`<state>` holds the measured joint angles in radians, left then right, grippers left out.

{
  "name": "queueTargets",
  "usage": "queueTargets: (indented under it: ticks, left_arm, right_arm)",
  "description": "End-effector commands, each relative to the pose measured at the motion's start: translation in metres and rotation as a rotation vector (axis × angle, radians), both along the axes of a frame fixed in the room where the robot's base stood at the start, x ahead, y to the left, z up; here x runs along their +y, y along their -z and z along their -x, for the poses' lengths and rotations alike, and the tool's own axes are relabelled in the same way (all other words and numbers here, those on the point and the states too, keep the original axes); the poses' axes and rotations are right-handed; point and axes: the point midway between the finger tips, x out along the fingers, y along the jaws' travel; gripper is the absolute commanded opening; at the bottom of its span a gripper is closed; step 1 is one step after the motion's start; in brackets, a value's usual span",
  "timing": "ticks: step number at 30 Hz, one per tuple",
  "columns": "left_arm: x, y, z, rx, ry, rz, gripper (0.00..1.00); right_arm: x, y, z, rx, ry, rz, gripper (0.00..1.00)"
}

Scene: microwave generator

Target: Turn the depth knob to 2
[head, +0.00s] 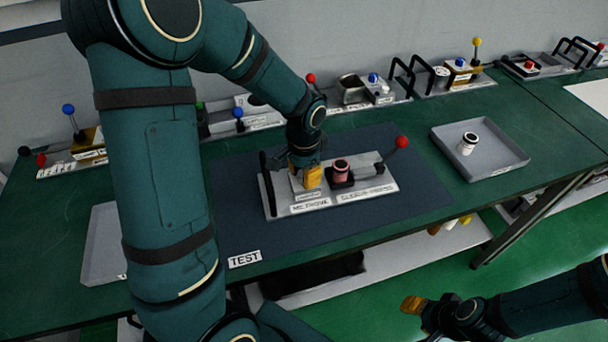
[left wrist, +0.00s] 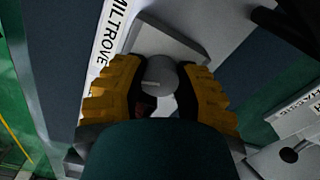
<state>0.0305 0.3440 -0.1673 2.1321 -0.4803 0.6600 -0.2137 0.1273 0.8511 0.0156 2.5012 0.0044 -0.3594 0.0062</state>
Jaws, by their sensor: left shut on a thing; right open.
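My left gripper (head: 307,178) is over the left part of a light-grey device (head: 380,190) on the dark mat. In the left wrist view, its yellow fingers (left wrist: 160,95) are closed on both sides of a round grey knob (left wrist: 158,72). A short pale mark shows on the knob's face. The fingers hide the knob in the head view, and I cannot read any scale or number around it. My right gripper (head: 412,305) is open and empty at the lower right, away from the table.
The device carries a red-ball lever (head: 401,142), a pinkish cylinder (head: 340,168) and a black handle (head: 267,184). A grey tray (head: 497,171) to the right holds a small jar (head: 467,144). Several other devices line the back of the table.

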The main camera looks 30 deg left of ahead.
Motion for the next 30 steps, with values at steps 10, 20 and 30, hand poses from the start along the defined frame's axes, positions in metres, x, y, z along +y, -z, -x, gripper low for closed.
queueTargets:
  ticks: [10,20,30]
  left_arm:
    - [-0.0004,0.0003,-0.0001,0.0,-0.325,-0.001,0.0]
    - [-0.0004,-0.0001,0.0,0.0,-0.566,0.0,0.0]
    - [-0.0002,-0.0001,0.0,0.0,-0.683,0.0,0.0]
  right_arm:
    - [0.0005,0.0081,0.0025,0.006,-0.004,-0.002,0.47]
    - [0.0006,0.0098,0.0033,0.007,-0.006,-0.002,0.47]
    - [0.0006,0.01,0.0034,0.008,-0.006,-0.002,0.47]
